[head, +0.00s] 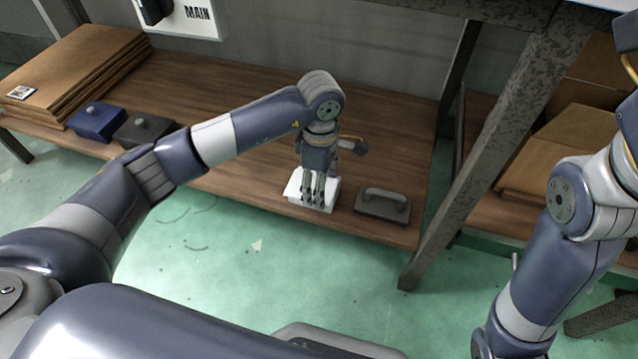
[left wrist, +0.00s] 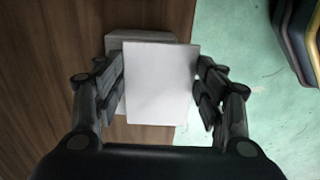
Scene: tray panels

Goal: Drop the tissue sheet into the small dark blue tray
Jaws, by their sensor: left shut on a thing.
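My left gripper (head: 318,195) points down at the front of the wooden bench. In the left wrist view, its two fingers (left wrist: 163,90) are shut on a flat white tissue sheet (left wrist: 160,85). Behind the sheet is a white box (left wrist: 135,36), which also shows in the head view (head: 296,187) under the gripper; the sheet's gap from it cannot be judged. The small dark blue tray (head: 97,124) sits at the bench's left, and appears covered, with a round grey knob on top. My right arm is at the right edge; its gripper is out of view.
A small dark grey knobbed box (head: 143,131) stands just right of the blue one. Flat cardboard (head: 85,62) is stacked behind. A dark plate with a handle (head: 383,204) lies right of the white box. A metal post (head: 490,150) rises at the bench's right end.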

